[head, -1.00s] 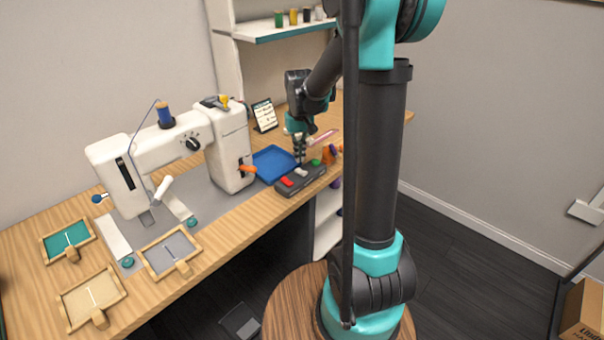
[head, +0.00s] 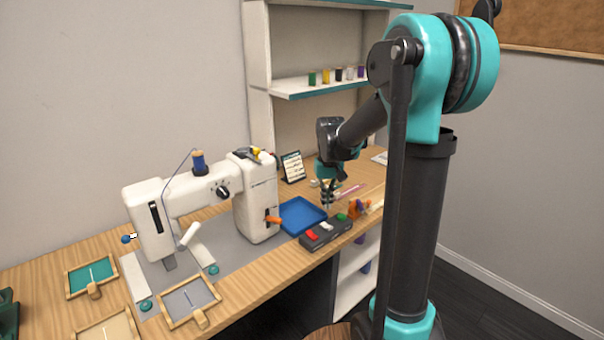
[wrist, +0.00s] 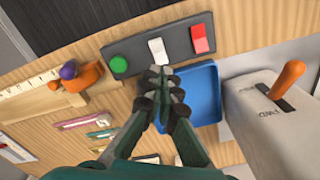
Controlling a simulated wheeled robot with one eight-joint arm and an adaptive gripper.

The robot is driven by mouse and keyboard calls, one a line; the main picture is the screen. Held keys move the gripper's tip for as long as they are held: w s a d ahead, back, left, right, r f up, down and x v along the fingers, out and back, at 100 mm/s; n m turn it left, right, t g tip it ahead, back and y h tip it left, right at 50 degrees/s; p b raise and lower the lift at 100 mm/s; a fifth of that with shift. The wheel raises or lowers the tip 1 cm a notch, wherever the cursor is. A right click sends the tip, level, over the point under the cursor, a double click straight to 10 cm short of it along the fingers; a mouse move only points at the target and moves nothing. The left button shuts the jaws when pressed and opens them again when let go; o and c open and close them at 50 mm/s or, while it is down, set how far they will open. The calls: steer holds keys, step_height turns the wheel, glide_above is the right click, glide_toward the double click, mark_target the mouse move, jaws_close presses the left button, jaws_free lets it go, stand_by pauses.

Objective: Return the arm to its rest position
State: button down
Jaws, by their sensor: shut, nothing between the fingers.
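My gripper (head: 327,196) is above the wooden table, close to the control box (head: 327,233) with its red, white and green controls. In the wrist view my gripper (wrist: 160,75) has its fingers together with nothing between them. Its fingertips appear just beside the white switch (wrist: 158,50) of the box and overlap the edge of the blue tray (wrist: 205,97). I cannot tell whether the tips touch the box. The arm stretches out over the table from its column.
A white sewing machine (head: 255,210) with an orange lever (head: 273,219) stands left of the blue tray. Small framed fabric pieces (head: 190,300) lie at the table's front left. Shelves (head: 320,90) with spools rise behind. An orange object (wrist: 82,77) sits beside the box.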

steer(key=s+d+f+t, duration=0.1)
steer(key=s+f, duration=0.1)
steer(key=s, duration=0.5)
steer(key=s+d+f+t, duration=0.1)
steer(key=s+f, duration=0.2)
steer(key=s, duration=0.4)
steer(key=s+d+f+m+t, duration=0.1)
steer(key=s+d+f+t, duration=0.1)
steer(key=s, duration=0.5)
steer(key=shift+s+f, duration=0.25)
steer(key=shift+s, duration=0.1)
